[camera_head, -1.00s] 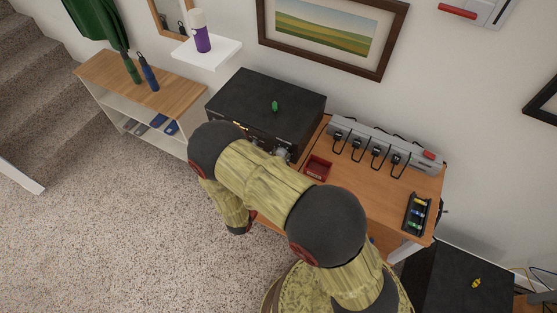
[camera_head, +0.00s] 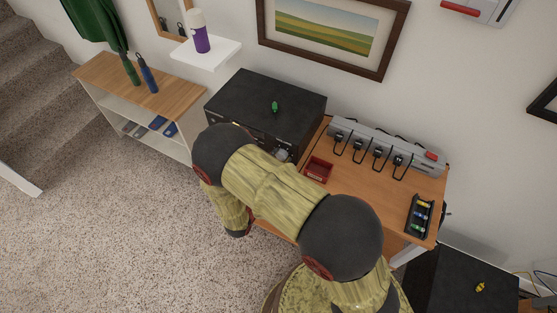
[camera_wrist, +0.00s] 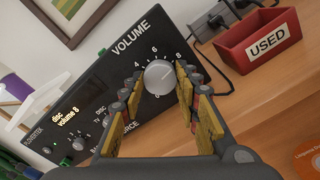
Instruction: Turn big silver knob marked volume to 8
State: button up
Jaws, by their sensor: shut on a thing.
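The big silver volume knob (camera_wrist: 159,77) is on the front of the black receiver (camera_wrist: 92,92), under the word VOLUME, with numbers around it. My gripper (camera_wrist: 158,84) is shut on this knob, one yellow-padded finger at each side. The receiver's small lit display (camera_wrist: 67,113) appears to read "disc" and "volume 8". The knob's own pointer is hard to make out. In the head view the receiver (camera_head: 265,100) stands at the left end of the wooden table, and my arm hides my gripper and most of the receiver's front.
A red box marked USED (camera_wrist: 258,40) is right of the receiver. A power strip with plugs (camera_head: 385,147) and a black battery tray (camera_head: 419,215) are on the table (camera_head: 375,195). Smaller source and power knobs (camera_wrist: 79,143) are left of the volume knob. Carpet is clear at left.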

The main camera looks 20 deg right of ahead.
jog(key=shift+f, duration=0.15)
jog(key=o, duration=1.2)
jog(key=shift+c, duration=0.2)
jog(key=shift+a, duration=0.1)
jog(key=v, duration=1.2)
